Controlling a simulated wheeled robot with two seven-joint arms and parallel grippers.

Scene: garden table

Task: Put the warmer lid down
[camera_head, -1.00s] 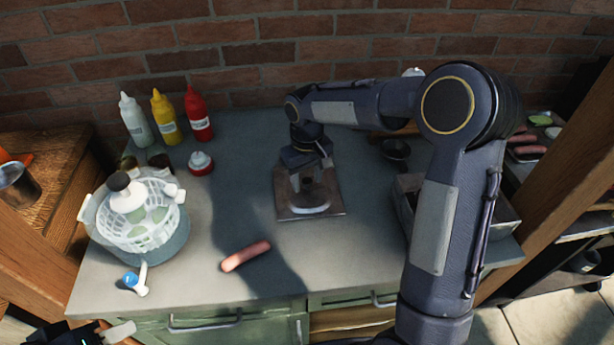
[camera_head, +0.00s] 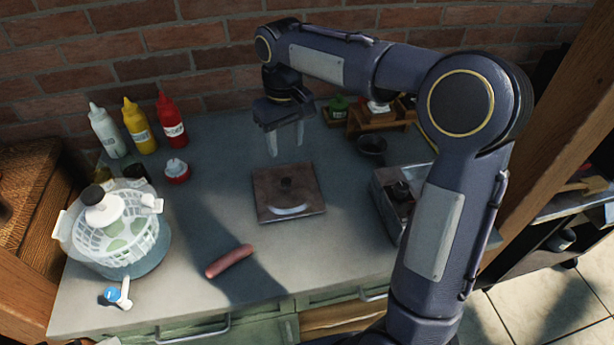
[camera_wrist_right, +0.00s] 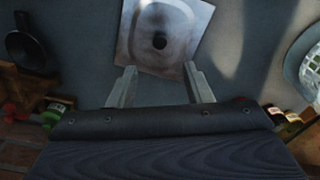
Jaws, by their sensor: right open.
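The warmer lid (camera_head: 308,206), a square brownish metal plate with a dark knob (camera_head: 286,184), lies flat on the grey tabletop in the head view. It also shows in the right wrist view (camera_wrist_right: 185,18), where its knob is clear of the fingers. My right gripper (camera_head: 286,146) is open and empty, above and behind the lid and apart from it. Its two fingers (camera_wrist_right: 160,85) show spread in the wrist view. The warmer (camera_head: 392,222), an open metal box, stands to the right of the lid, partly hidden by my right arm. My left gripper is not clearly visible.
A sausage (camera_head: 230,261) lies near the front. A salad spinner (camera_head: 122,232) stands at the left, with a blue-and-white utensil (camera_head: 118,294) before it. Sauce bottles (camera_head: 139,126) stand at the back left.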

